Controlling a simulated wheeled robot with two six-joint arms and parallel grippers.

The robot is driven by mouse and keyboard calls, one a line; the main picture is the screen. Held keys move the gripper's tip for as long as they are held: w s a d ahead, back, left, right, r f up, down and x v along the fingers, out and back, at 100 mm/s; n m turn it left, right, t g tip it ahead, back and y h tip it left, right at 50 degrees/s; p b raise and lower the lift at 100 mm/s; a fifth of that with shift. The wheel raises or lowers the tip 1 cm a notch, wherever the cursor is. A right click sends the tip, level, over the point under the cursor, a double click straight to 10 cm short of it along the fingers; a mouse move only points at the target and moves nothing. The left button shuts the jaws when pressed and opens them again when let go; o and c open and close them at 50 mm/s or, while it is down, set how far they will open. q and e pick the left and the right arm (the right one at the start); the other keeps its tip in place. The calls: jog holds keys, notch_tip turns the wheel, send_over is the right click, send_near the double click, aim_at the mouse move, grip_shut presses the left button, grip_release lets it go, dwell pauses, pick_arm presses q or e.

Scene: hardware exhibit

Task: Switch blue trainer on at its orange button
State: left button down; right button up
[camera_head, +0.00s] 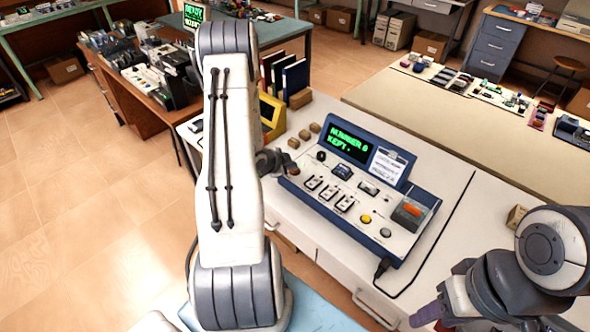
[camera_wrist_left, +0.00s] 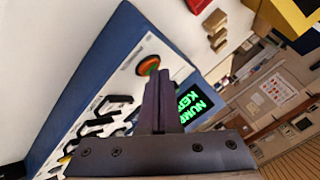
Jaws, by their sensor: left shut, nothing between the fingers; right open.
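The blue trainer (camera_head: 345,222) stands on the white bench, with a white panel of switches and knobs. Its lit screen (camera_head: 348,142) shows green text reading "NUMBER" and "KEPT". In the left wrist view, a round orange button (camera_wrist_left: 148,65) sits near the panel's end, partly behind my fingertips. My left gripper (camera_head: 285,162) is shut and empty, at the trainer's left end close to that button; it also shows in the left wrist view (camera_wrist_left: 159,78). I cannot tell whether it touches the button. My right gripper (camera_head: 428,316) is open at the lower right, away from the trainer, partly cut off.
An orange rocker (camera_head: 411,209) is at the panel's right end. A black cable (camera_head: 432,250) runs along the bench from the trainer. Small tan blocks (camera_head: 304,134), a yellow device (camera_head: 270,115) and upright books (camera_head: 295,78) stand behind. The bench right of the trainer is mostly clear.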

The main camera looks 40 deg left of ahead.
aim_at(292, 172)
pick_arm(q)
jog(key=shift+r, duration=0.4)
notch_tip(292, 172, up, 6)
jog(key=p, duration=0.5)
jog(key=shift+r, duration=0.1)
dwell(0.5)
